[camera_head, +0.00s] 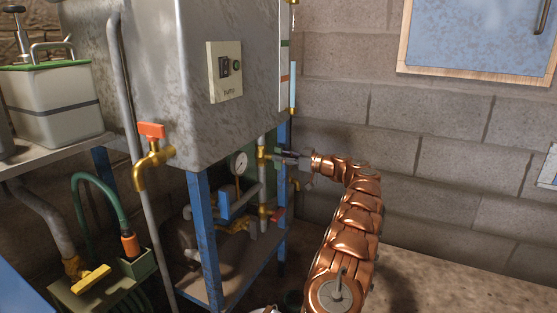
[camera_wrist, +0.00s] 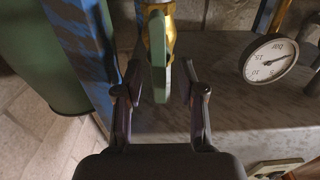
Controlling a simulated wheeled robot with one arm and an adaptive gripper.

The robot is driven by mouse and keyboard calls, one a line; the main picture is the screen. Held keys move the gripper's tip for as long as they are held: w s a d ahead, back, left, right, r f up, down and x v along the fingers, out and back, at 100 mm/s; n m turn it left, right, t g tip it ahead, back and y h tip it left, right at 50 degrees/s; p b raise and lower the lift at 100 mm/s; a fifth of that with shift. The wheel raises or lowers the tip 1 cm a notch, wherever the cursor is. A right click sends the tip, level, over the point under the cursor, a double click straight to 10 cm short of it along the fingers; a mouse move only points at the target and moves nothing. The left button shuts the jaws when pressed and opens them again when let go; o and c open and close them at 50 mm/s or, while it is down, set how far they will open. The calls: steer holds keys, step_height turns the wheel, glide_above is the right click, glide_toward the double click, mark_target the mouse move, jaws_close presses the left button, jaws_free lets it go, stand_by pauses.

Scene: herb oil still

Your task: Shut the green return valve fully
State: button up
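The green return valve's handle (camera_wrist: 160,68) shows in the wrist view as a flat green lever seen nearly edge-on, below a brass valve body (camera_wrist: 156,18). My gripper (camera_wrist: 162,75) is open, with one finger on each side of the lever and a visible gap on both sides. In the head view my gripper (camera_head: 283,156) reaches in from the right to the brass fitting (camera_head: 262,153) on the pipe beside the tank. The green lever cannot be made out there, as my gripper covers that spot.
A pressure gauge (camera_wrist: 268,60) stands right of the lever in the wrist view. A blue post (camera_wrist: 82,40) and a green cylinder (camera_wrist: 35,55) are at its left. In the head view, the tank (camera_head: 190,80) is close left, with a red-handled valve (camera_head: 277,215) lower down.

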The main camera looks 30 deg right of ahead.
steer(key=shift+w+a, duration=0.15)
steer(key=shift+w, duration=0.1)
steer(key=shift+c, duration=0.2)
